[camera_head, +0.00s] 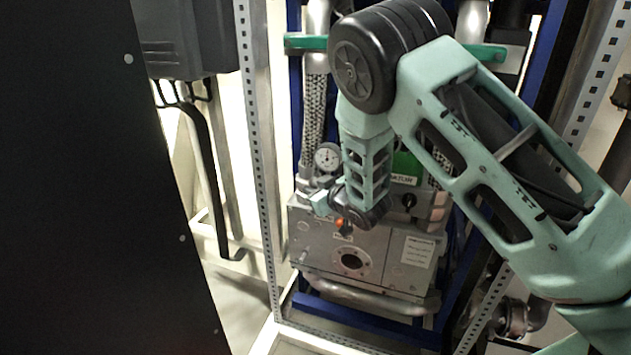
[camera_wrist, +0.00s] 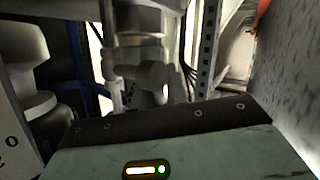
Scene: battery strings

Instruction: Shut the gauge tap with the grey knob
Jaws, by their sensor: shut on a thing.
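The round white-faced pressure gauge (camera_head: 327,157) stands on the pipework above the grey metal box. In the wrist view, part of a numbered white dial (camera_wrist: 10,150) shows at the lower left edge. My gripper (camera_head: 312,196) is just below and left of the gauge, at the foot of the braided hose. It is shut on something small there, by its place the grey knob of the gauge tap. The knob itself is hidden by my gripper in the head view. In the wrist view my gripper's green housing fills the bottom, and its fingertips are not clear.
The grey box (camera_head: 310,240) below carries an orange lamp (camera_head: 340,222), a black switch (camera_head: 408,201) and a round port. A perforated steel post (camera_head: 262,150) stands close on the left. A dark panel (camera_head: 90,200) fills the far left. A braided hose (camera_head: 313,115) rises behind my gripper.

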